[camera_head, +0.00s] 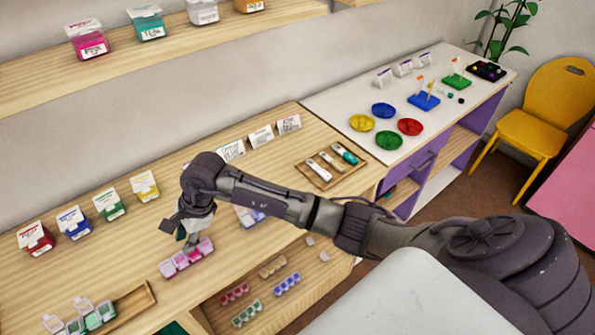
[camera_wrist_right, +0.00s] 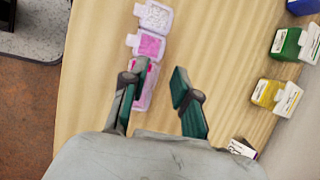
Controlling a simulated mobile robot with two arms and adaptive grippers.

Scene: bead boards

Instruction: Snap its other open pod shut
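A pink pod strip (camera_head: 187,259) lies on the wooden counter near its front edge. In the right wrist view the strip (camera_wrist_right: 150,45) shows a pale speckled end pod and a pink pod with small tabs sticking out to the left; a deeper pink part is partly behind a finger. I cannot tell which lids are fully shut. My right gripper (camera_head: 188,240) is above or at the strip. In its wrist view the two fingers (camera_wrist_right: 158,78) are apart with bare counter between them, one finger overlapping the strip. My left gripper is out of view.
A green pod strip (camera_head: 92,319) with raised lids lies beside a wooden tray (camera_head: 135,301) at lower left. Small labelled boxes (camera_head: 110,206) line the back. A purple item (camera_head: 250,216) sits partly behind my arm. Open counter lies left of the pink strip.

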